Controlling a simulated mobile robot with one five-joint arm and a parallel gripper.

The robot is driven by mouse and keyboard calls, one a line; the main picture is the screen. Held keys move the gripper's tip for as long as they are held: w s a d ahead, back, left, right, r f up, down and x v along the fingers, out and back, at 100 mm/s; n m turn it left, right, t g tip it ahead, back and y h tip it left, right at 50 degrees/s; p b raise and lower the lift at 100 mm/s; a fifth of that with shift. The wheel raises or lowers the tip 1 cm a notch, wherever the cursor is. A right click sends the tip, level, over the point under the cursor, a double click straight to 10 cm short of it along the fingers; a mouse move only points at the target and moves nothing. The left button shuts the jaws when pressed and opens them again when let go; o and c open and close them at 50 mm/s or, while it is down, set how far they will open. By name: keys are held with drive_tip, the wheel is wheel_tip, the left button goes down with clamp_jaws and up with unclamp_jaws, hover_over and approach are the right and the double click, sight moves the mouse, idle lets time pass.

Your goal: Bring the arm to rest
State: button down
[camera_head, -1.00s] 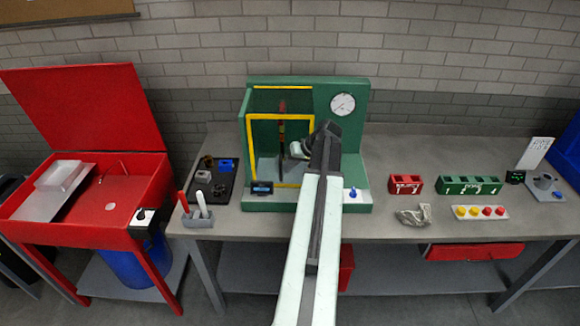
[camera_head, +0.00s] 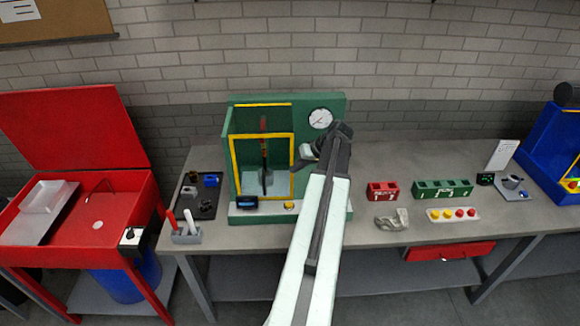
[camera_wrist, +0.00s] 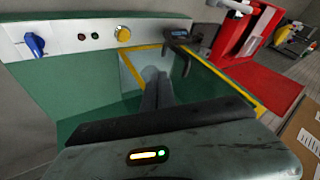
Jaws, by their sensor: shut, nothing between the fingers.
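My arm reaches up from the bottom middle of the head view. My gripper (camera_head: 304,158) is at its far end, in front of the green test stand (camera_head: 335,105) and near the right side of its yellow-framed opening. The fingers are small and partly hidden by the wrist in the head view. In the wrist view my gripper (camera_wrist: 158,85) shows as dark fingers close together, with nothing between them. The green stand also fills much of the wrist view (camera_wrist: 85,125), with its yellow knob (camera_wrist: 124,34) and blue switch (camera_wrist: 35,44).
A red parts washer (camera_head: 75,140) stands left. Bench front right is clear.

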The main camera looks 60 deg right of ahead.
drive_tip(key=w+a+f+n+g+y+b, duration=0.1)
drive_tip(key=w+a+f+n+y+b, duration=0.3)
drive_tip(key=w+a, duration=0.95)
drive_tip(key=w+a+f+n+g+h+b, duration=0.1)
drive_tip(key=w+a+f+n+b, duration=0.35)
drive_tip(key=w+a, duration=0.95)
drive_tip(key=a+f+n+g+b, duration=0.1)
drive_tip(key=a+f+g+b, duration=0.3)
drive_tip(key=a, duration=0.9)
drive_tip(key=a+f+n+t+b, duration=0.1)
drive_tip(key=a+f+b, duration=0.35)
drive_tip(key=a, duration=0.95)
drive_tip(key=s+a+f+g+h, duration=0.2)
drive_tip(key=s+a+f, duration=0.25)
drive_tip(key=a, duration=0.45)
drive_tip(key=d, duration=0.1)
drive_tip(key=s+d+m+h, duration=0.1)
drive_tip(key=d+m, duration=0.1)
drive_tip(key=shift+s+d+f+m+h, duration=0.1)
drive_tip(key=shift+s+f+m+h, duration=0.2)
drive_tip(key=shift+s, duration=0.1)
